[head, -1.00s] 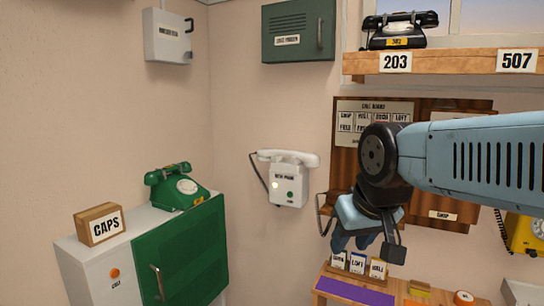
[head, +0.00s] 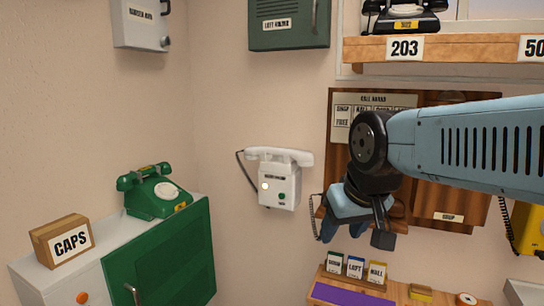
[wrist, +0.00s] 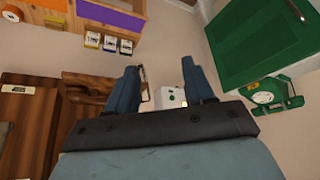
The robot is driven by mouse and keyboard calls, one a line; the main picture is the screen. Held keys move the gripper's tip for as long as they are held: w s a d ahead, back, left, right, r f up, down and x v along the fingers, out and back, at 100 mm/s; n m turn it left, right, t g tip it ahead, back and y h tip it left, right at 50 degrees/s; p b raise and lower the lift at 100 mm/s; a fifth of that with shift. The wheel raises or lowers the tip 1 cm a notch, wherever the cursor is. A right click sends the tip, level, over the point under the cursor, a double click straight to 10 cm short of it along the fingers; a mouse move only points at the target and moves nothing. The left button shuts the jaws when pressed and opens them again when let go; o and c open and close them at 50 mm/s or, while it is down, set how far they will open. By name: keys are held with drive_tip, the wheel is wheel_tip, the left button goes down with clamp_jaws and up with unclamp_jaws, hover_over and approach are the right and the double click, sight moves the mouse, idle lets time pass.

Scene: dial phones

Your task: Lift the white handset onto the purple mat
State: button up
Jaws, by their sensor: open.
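The white handset (head: 280,156) lies across the top of a white wall phone (head: 279,187) with a green button, in the middle of the head view. The purple mat (head: 350,293) lies on a wooden shelf at the bottom of the head view; in the wrist view the mat (wrist: 110,17) is at the top. My gripper (head: 345,230) hangs in front of the wall, right of the phone and above the shelf. In the wrist view its two blue fingers (wrist: 163,88) stand apart with nothing held; part of the white phone (wrist: 171,97) shows between them, and the handset is not clear there.
Three small labelled card boxes (head: 356,267) stand behind the mat. A green phone (head: 157,192) and a CAPS box (head: 62,241) sit on a cabinet at left. A wooden call board (head: 450,180) is behind my arm. A black phone (head: 404,17) is on the upper shelf.

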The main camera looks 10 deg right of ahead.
drive_tip(key=shift+o, duration=1)
drive_tip(key=w+r+n, duration=0.2)
drive_tip(key=w+r, duration=0.6)
drive_tip(key=w, duration=0.2)
drive_tip(key=shift+w+a+r+n+g, duration=0.15)
drive_tip(key=shift+r+n+g, duration=0.15)
drive_tip(key=shift+r+g, duration=0.1)
wheel_tip(320, 180, up, 7)
drive_tip(key=n+g+h, duration=0.2)
drive_tip(key=n, duration=0.6)
hover_over(277, 148)
drive_tip(key=s+a, duration=0.2)
drive_tip(key=s, duration=0.1)
drive_tip(key=x, duration=1.3)
drive_tip(key=shift+f, duration=0.15)
drive_tip(key=c, duration=1.2)
